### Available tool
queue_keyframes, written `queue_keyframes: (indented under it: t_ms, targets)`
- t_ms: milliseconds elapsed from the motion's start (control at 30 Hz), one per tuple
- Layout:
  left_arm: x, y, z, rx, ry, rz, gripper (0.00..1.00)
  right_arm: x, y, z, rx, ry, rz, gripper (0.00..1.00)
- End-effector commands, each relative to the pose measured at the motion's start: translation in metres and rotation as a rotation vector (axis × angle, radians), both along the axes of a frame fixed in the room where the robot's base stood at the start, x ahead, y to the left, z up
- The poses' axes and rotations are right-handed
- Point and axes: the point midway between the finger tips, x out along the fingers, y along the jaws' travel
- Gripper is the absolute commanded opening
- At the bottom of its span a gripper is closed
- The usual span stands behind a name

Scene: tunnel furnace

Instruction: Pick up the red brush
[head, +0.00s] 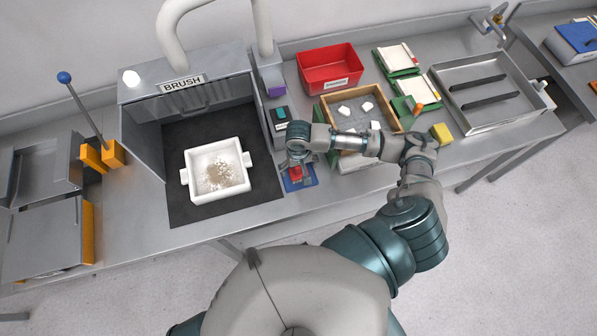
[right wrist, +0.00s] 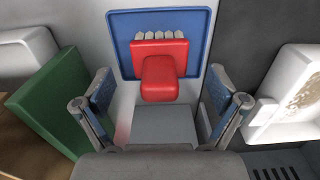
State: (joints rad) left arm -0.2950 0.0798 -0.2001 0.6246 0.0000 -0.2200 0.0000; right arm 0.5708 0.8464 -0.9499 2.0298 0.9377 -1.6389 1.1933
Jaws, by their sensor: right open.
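The red brush (right wrist: 160,62), with a red block handle and a row of pale bristles, lies on a blue mat (right wrist: 199,21) in the right wrist view. In the head view the red brush (head: 295,173) is partly hidden under my right gripper (head: 291,163), and the blue mat (head: 307,182) shows around it. In the right wrist view my right gripper (right wrist: 160,108) is open, with its fingers to either side of the near end of the brush handle, not touching it. My left gripper is not in view.
A white tray (head: 193,178) with pale grains sits left, in the hood labelled BRUSH. A wooden box (head: 330,112), a red bin (head: 331,84) and a green block (right wrist: 42,105) stand to the other side. A yellow sponge (head: 442,133) lies farther right. A dark device (head: 279,125) stands behind the brush.

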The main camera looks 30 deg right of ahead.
Motion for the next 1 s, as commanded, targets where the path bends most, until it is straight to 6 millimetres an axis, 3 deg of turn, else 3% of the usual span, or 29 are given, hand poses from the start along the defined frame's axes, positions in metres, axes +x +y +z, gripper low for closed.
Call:
queue_keyframes:
  t_ms: [200,433,467,700,733,1000]
  targets:
    - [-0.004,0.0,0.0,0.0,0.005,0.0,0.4,0.0,0.0,-0.029,-0.001,0.002,0.001,0.96]
    - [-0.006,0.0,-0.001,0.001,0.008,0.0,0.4,0.0,0.0,-0.031,0.001,0.0,0.002,0.96]
    - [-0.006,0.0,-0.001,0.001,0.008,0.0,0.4,0.0,0.0,-0.031,0.001,0.0,0.002,0.93]
    - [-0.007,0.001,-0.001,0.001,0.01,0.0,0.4,0.0,0.0,-0.031,0.0,0.001,0.001,0.33]
    - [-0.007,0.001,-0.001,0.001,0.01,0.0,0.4,0.0,0.0,-0.031,0.0,0.001,0.001,0.28]
    - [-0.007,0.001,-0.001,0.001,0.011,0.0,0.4,0.0,0.0,-0.03,0.0,0.001,0.001,0.28]
